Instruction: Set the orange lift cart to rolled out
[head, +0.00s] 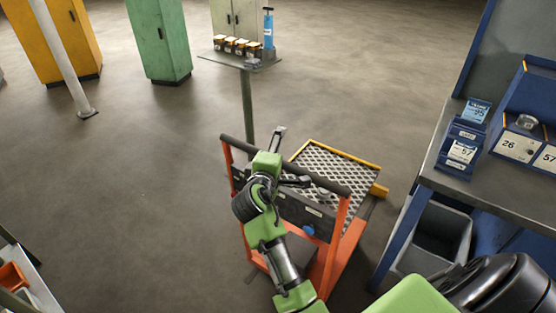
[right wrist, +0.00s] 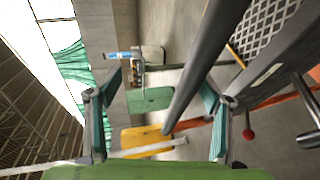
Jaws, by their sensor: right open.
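The orange lift cart (head: 337,232) stands on the floor in the middle of the head view, beside the workbench. It has a diamond-patterned deck (head: 340,172) and a black push handle (head: 240,147) across its near end. My right gripper (head: 289,159) is open at the handle, and my arm hides the handle's middle. In the right wrist view the dark handle bar (right wrist: 196,82) runs between the two fingers, nearer the right-hand one. I cannot tell whether they touch. The patterned deck (right wrist: 268,28) shows at upper right. My left gripper is not in view.
The blue workbench (head: 412,172) with labelled bins stands close at the cart's right, a grey bin (head: 440,235) beneath it. A small stand (head: 230,60) with boxes is behind the cart. Green (head: 160,45) and yellow (head: 55,40) cabinets stand farther back. Open floor lies left.

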